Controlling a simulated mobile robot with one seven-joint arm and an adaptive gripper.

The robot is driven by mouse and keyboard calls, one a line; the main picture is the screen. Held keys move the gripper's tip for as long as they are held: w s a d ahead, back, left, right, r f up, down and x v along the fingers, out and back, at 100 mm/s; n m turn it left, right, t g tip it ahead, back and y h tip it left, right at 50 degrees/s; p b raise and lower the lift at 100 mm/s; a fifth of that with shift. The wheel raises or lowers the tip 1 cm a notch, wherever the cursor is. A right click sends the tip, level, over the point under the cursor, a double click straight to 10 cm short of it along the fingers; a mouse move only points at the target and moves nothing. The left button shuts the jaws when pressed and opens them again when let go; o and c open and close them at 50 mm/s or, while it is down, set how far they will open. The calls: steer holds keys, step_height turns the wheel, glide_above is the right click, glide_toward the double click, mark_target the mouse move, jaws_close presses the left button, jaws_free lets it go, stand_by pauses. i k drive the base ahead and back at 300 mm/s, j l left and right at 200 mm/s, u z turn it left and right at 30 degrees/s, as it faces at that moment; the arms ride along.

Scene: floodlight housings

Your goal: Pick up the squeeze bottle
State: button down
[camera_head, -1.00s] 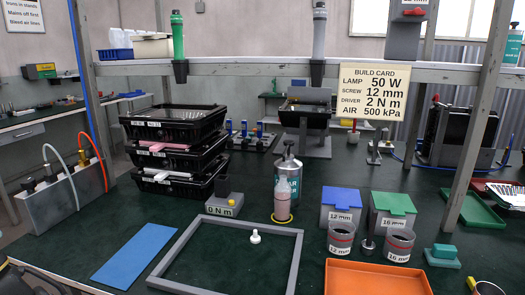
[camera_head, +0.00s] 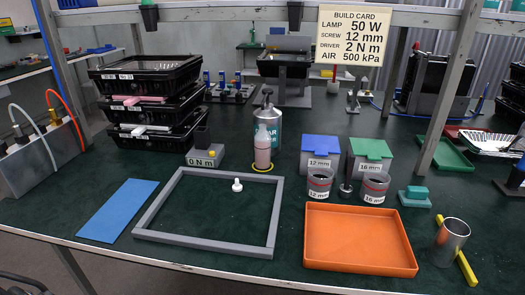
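The squeeze bottle (camera_head: 263,148) is a pale pinkish, translucent bottle with a narrow top. It stands upright on the green bench, inside or on a yellow ring (camera_head: 263,167). A larger silver bottle (camera_head: 275,128) with a teal label stands right behind it and is partly hidden by it. My gripper is not in view, so its state and its distance from the bottle do not show.
A grey block marked 0 N m (camera_head: 205,157) stands left of the bottle. Green and blue-lidded boxes and 12 mm and 16 mm cups (camera_head: 319,183) stand right. In front lie a grey frame (camera_head: 206,242), a white fitting (camera_head: 237,185) and an orange tray (camera_head: 358,240).

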mark_target(262, 138)
steer(key=j+z, duration=0.45)
steer(key=j, duration=1.65)
steer(key=i+j, duration=0.2)
steer(key=i, duration=0.25)
